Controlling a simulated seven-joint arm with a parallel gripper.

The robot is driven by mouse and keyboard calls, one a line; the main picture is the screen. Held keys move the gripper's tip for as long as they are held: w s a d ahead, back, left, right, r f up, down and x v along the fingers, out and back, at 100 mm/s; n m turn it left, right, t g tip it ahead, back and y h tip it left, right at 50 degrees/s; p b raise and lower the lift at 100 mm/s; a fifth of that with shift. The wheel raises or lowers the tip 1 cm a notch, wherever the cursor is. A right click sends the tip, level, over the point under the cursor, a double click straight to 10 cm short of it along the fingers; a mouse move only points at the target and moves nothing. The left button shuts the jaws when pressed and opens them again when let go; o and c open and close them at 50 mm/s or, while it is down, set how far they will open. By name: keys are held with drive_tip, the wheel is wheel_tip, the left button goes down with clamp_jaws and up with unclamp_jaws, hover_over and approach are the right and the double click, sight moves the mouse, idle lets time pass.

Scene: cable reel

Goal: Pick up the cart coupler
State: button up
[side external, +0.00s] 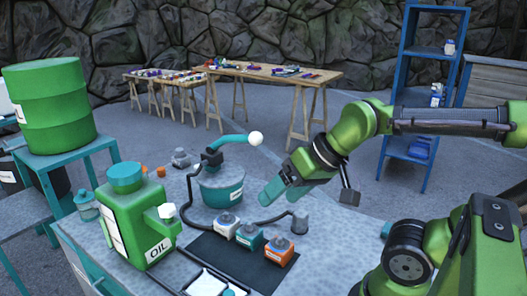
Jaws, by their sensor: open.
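A small grey fitting (299,223) stands on the bench at the end of a black cable (262,219). It may be the cart coupler, but I cannot tell for sure. The cable runs to the teal, drum-shaped reel (222,188), which has a curved teal arm with a white ball at its end. My gripper (278,198) is open, with teal fingers pointing down and left. In the picture it is above and left of the grey fitting and right of the reel. I see nothing between its fingers.
White, teal and orange block-shaped units (279,250) sit by a black mat (225,262). A green oil can (137,225) stands at the front left, and a green barrel (50,105) behind it. A blue shelf (410,120) and trestle tables (270,78) stand farther back.

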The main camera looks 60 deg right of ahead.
drive_tip(key=shift+d, duration=0.1)
drive_tip(key=m+g+h, duration=0.2)
drive_tip(key=m+g, duration=0.5)
drive_tip(key=m, duration=1.9)
hover_over(303, 213)
wheel_tip(303, 213, down, 6)
wheel_tip(303, 213, down, 17)
drive_tip(key=shift+c, duration=0.3)
